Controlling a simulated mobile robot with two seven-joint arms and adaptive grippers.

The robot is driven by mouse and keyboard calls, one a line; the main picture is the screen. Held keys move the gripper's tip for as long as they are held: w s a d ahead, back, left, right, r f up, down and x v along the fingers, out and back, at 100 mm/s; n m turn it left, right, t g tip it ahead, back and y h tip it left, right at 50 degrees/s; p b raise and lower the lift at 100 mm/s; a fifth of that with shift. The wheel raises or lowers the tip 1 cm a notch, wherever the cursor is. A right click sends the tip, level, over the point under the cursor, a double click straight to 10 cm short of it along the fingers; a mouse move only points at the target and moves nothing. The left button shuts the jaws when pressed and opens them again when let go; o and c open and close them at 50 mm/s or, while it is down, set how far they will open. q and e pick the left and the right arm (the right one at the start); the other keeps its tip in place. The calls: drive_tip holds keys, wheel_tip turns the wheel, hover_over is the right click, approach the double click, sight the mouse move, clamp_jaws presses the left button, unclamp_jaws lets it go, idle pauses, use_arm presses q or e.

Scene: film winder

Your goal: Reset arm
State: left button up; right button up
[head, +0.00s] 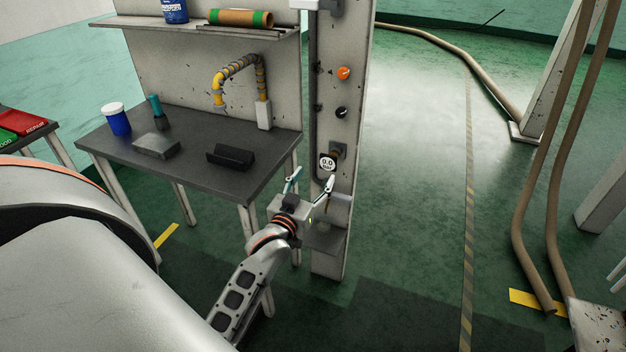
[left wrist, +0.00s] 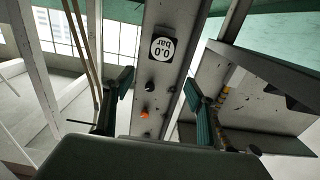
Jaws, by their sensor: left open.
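My left gripper (head: 310,188) is open, with its fingers spread and nothing seen between them. In the head view it is in front of the lower part of a grey column (head: 333,120), just below a gauge (head: 327,162) reading 0.0 bar. In the left wrist view the open fingers (left wrist: 160,100) frame the column, with the gauge (left wrist: 163,48), a black knob (left wrist: 151,87) and an orange knob (left wrist: 145,115) between them. I cannot tell whether the gripper touches the column. My right gripper is not in view.
Brown hoses (head: 530,190) hang at the right. The green floor (head: 415,150) between is clear.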

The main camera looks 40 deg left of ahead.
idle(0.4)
use_arm(q)
drive_tip(key=s+d+f+m+g+h, duration=0.3)
drive_tip(key=s+d+f, duration=0.7)
drive_tip(key=s, duration=0.3)
drive_tip(key=s+d+f+m+g+h+p, duration=0.1)
drive_tip(key=s+d+f+m+g+h, duration=0.2)
drive_tip(key=s+d+f, duration=0.8)
drive_tip(key=s+m+h, duration=0.1)
drive_tip(key=s, duration=0.1)
drive_tip(key=shift+s+f+g, duration=0.3)
drive_tip(key=shift+f+g, duration=0.1)
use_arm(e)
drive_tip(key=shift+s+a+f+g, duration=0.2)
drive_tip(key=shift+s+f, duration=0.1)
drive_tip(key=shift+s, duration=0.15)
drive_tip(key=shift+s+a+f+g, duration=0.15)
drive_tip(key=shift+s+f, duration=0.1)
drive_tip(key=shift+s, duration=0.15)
use_arm(q)
drive_tip(key=shift+a, duration=0.1)
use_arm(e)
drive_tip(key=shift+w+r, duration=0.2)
